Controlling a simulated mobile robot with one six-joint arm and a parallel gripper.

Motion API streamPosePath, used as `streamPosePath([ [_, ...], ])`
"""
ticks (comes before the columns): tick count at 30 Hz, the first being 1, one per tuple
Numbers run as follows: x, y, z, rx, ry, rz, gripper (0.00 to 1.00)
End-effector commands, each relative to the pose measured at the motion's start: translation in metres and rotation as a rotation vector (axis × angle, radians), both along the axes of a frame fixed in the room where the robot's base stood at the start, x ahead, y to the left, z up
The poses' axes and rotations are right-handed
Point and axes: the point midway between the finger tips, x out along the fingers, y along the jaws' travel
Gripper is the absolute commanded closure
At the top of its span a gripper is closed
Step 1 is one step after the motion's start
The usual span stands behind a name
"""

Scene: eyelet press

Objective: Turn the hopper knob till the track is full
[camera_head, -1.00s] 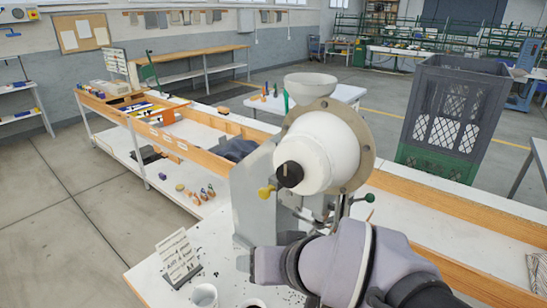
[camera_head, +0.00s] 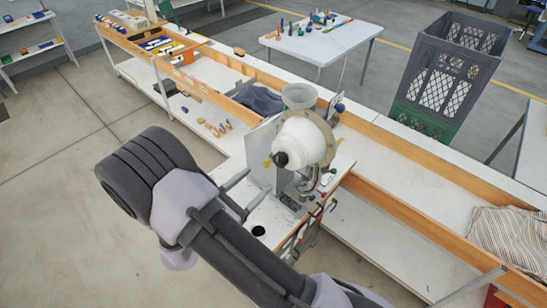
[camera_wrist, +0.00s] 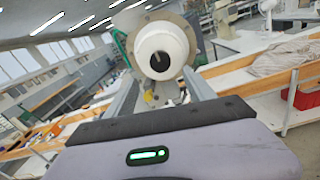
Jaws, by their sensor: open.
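The eyelet press carries a white rounded hopper (camera_head: 303,140) on a beige round plate. A dark hopper knob (camera_head: 281,159) sticks out of its front; it also shows in the wrist view (camera_wrist: 160,61), straight ahead. My gripper (camera_head: 260,179) is open and empty, its two fingers pointing at the press and apart from the knob. In the wrist view the fingers stand on both sides of the hopper's lower front. The track cannot be made out, so its fill does not show.
A clear funnel (camera_head: 299,96) stands above the hopper. A grey upright plate (camera_head: 262,150) is beside it on the left. Small coloured pieces (camera_head: 217,128) lie on the bench. A crate (camera_head: 450,75) stands behind to the right, and a striped cloth (camera_head: 510,237) lies far right.

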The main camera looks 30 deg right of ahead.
Motion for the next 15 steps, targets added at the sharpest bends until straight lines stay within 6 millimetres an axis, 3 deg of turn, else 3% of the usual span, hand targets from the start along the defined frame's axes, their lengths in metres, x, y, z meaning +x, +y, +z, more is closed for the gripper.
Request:
streamPosePath([
  [6,0.022,-0.058,0.003,0.003,-0.001,-0.006,0.37],
  [10,0.031,-0.078,0.002,0.002,-0.002,-0.003,0.37],
  [15,0.036,-0.09,0.001,0.002,-0.002,0.0,0.37],
])
